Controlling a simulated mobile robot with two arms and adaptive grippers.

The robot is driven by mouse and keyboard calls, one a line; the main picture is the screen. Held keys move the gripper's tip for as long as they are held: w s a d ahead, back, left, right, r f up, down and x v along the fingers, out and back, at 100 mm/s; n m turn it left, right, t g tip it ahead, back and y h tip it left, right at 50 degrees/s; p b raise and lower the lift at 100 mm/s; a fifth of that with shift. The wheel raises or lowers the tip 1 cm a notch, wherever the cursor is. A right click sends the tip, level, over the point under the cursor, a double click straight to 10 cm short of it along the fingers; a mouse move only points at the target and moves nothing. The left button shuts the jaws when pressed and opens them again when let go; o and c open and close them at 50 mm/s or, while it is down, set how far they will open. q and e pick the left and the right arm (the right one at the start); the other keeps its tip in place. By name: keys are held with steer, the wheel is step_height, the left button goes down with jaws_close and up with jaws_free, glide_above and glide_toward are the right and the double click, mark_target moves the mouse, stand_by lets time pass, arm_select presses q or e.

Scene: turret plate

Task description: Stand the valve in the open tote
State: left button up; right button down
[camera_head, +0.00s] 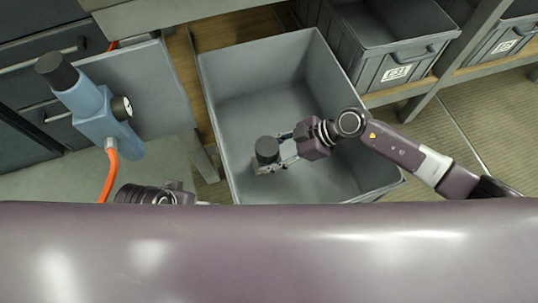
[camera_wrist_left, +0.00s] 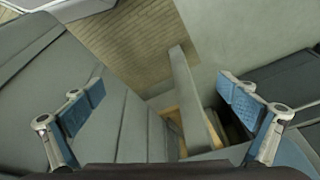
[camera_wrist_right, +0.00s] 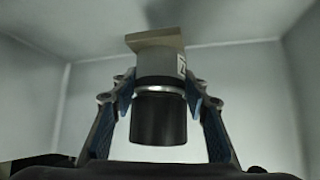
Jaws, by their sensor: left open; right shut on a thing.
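The valve (camera_head: 267,150) has a black round cap, a grey body and a pale square base. My right gripper (camera_head: 284,157) is shut on its body, inside the open grey tote (camera_head: 232,120). In the head view the cap faces up and the base is below. The right wrist view shows the valve (camera_wrist_right: 160,115) between both fingers, with tote walls around it. I cannot tell whether the base touches the tote floor. My left gripper (camera_wrist_left: 165,108) is open and empty; in the head view it is partly hidden behind my body, outside the tote.
A blue fixture (camera_head: 100,115) with a black cap and an orange hose (camera_head: 110,172) stands left of the tote. Dark grey bins (camera_head: 395,60) sit on a shelf behind and right. The tote floor around the valve looks clear.

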arm_select(q)
steer(key=shift+r, duration=0.15)
arm_select(e)
steer(key=shift+a, duration=0.1)
arm_select(q)
steer(key=shift+f, duration=0.2)
arm_select(e)
steer(key=shift+f, duration=0.4)
steer(key=shift+f, duration=0.1)
arm_select(q)
steer(key=shift+w+f, duration=0.15)
steer(key=shift+f, duration=0.1)
arm_select(e)
steer(key=c, duration=1.1)
jaws_free()
steer(key=shift+f, duration=0.1)
steer(key=shift+r, duration=0.35)
steer(key=shift+d+r, duration=0.35)
steer(key=shift+r, duration=0.15)
arm_select(q)
step_height(320, 180, down, 6)
steer(key=p, duration=0.2)
steer(key=shift+w+d+f, duration=0.15)
steer(key=shift+w+f, duration=0.1)
arm_select(e)
steer(key=v, duration=0.6)
steer(key=shift+d+r, duration=0.25)
steer(key=shift+d, duration=0.05)
